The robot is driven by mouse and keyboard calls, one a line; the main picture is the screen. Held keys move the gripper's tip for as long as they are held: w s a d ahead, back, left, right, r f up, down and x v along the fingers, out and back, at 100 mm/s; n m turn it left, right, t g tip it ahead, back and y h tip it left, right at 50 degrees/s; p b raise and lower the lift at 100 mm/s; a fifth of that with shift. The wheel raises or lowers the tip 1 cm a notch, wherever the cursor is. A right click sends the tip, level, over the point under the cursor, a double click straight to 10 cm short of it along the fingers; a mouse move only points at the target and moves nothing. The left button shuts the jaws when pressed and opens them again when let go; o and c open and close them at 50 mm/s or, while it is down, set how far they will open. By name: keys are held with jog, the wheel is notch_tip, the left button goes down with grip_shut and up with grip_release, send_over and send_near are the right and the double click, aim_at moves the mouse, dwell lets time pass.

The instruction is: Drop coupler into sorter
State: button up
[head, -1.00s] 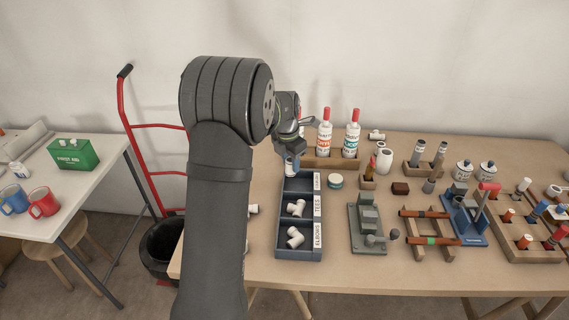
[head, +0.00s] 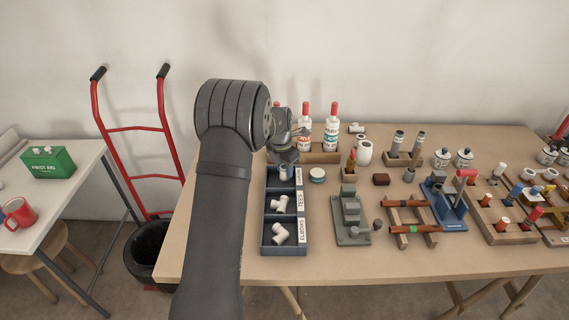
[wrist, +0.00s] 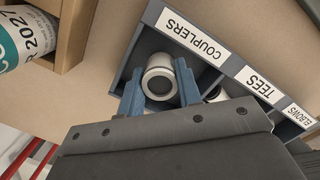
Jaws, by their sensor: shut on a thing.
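The sorter (head: 284,251) is a dark blue tray with a row of compartments labelled couplers, tees and elbows. My gripper (head: 285,174) is at its far end, over or in the couplers compartment. In the wrist view, the blue fingers of my gripper (wrist: 159,88) are shut on the white, ring-like coupler (wrist: 160,77), whose open end faces the camera. The couplers label (wrist: 190,37) is beside it. I cannot tell whether the coupler touches the compartment floor. White fittings lie in the tees (head: 280,204) and elbows (head: 280,233) compartments.
A wooden rack (head: 321,157) with red-capped bottles stands behind the sorter. A small round tin (head: 317,175) and a grey fixture (head: 350,218) stand to its right. A first aid box (head: 48,162) is on the side table at left.

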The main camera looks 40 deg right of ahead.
jog(key=shift+f, duration=0.1)
jog(key=o, duration=1)
jog(key=shift+o, duration=0.2)
notch_tip(320, 180, up, 17)
jog(key=a, duration=0.2)
jog(key=f, duration=0.5)
jog(key=d+f, duration=0.1)
jog(key=f, duration=0.5)
jog(key=d+f, duration=0.1)
jog(key=f, duration=0.4)
jog(key=shift+f, duration=0.35)
jog(key=shift+r, duration=0.6)
